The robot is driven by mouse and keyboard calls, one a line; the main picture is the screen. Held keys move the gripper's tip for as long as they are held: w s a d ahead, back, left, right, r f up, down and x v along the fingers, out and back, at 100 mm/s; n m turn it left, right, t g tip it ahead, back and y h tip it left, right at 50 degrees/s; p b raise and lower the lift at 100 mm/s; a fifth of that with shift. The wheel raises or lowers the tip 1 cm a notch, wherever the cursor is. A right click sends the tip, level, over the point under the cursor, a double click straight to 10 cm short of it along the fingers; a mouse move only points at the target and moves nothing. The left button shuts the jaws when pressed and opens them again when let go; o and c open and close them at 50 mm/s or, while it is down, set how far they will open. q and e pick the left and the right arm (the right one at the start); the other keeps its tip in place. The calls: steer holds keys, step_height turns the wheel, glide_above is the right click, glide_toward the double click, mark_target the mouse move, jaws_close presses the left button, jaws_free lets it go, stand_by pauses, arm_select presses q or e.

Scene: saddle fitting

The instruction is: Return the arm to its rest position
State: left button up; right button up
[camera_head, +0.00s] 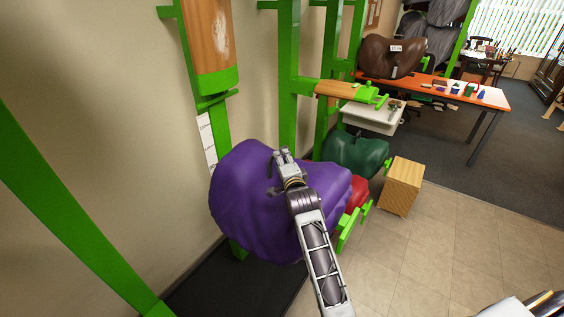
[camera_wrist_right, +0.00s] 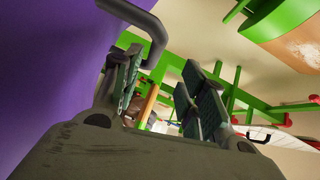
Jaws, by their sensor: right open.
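A large purple covered saddle (camera_head: 245,195) hangs on a green rack by the wall in the head view. My right arm reaches up from the bottom, and its gripper (camera_head: 281,158) is in front of the purple cover. In the right wrist view the gripper (camera_wrist_right: 165,95) has its two fingers apart, with nothing visible between them. Purple fabric (camera_wrist_right: 45,75) fills the left side there, close to the left finger. A grey curved rod (camera_wrist_right: 145,22) shows by that finger; I cannot tell whether they touch. My left gripper is not in view.
A green saddle (camera_head: 355,152) and a red one (camera_head: 356,190) hang behind the purple one. A wooden box (camera_head: 402,186) stands on the floor to the right. Green rack posts (camera_head: 288,75) line the wall.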

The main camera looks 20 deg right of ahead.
steer(key=shift+a+f, duration=0.3)
steer(key=shift+a, duration=0.05)
steer(key=w, duration=0.6)
steer(key=shift+d+f, duration=0.35)
steer(key=shift+f, duration=0.05)
stand_by(0.3)
steer(key=shift+s+d, duration=0.1)
stand_by(0.4)
